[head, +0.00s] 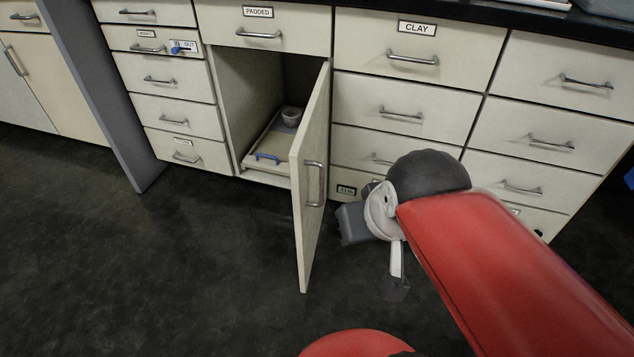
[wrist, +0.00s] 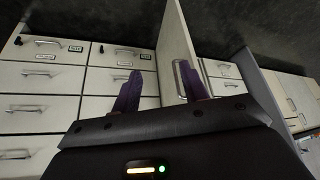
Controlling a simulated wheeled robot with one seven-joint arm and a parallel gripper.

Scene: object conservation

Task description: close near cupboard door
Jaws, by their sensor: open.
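The near cupboard door (head: 311,185) is pale and hinged on its right side. It stands wide open, jutting out over the dark floor, with a metal bar handle (head: 314,184) on its right-hand face. In the wrist view the door (wrist: 176,35) runs upright beyond my gripper (wrist: 160,74), and its handle (wrist: 180,80) shows beside the right finger. My gripper's two purple fingers are apart, with nothing visibly held. In the head view my wrist is to the right of the door; the fingers are not clear there. Contact with the door cannot be told.
Inside the open cupboard are a tray (head: 262,154) with a blue handle and a small cup (head: 291,116). Shut drawers (head: 405,108) stand right of the opening, others (head: 172,90) left. A grey panel (head: 99,80) juts out at left. Floor (head: 190,265) left of the door is clear.

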